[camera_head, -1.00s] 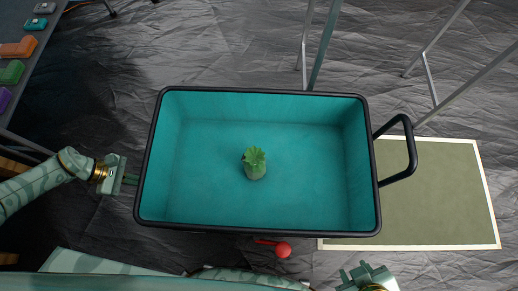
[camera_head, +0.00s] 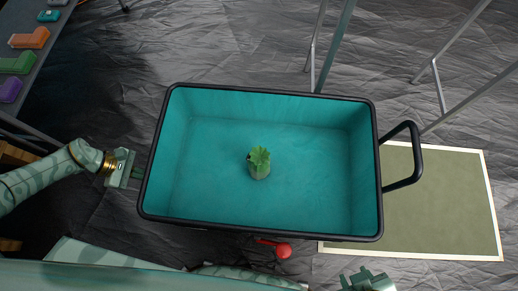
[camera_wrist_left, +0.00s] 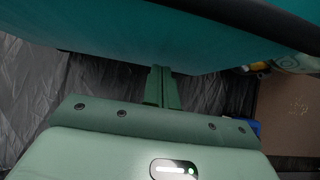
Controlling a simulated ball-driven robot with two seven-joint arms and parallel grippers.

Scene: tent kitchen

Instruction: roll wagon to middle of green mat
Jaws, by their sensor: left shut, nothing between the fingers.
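The wagon (camera_head: 268,232) has a teal tub with a black rim, a black handle (camera_head: 416,155) at its right and a small green potted plant (camera_head: 259,163) inside. The green mat (camera_head: 440,205) with a pale border lies at the right. The wagon's right edge covers part of the mat's left side in the head view. My left gripper (camera_head: 138,173) is shut and empty at the wagon's left side. In the left wrist view its fingers (camera_wrist_left: 161,88) point at the teal wall; contact is unclear. My right gripper (camera_head: 362,280) is at the bottom edge; its finger gap is unclear.
A table (camera_head: 45,75) with coloured blocks stands at the upper left. Metal legs (camera_head: 330,50) stand behind the wagon, and others (camera_head: 436,80) near the mat's far side. A red ball-ended part (camera_head: 282,251) shows below the wagon. Dark wrinkled groundsheet covers the floor.

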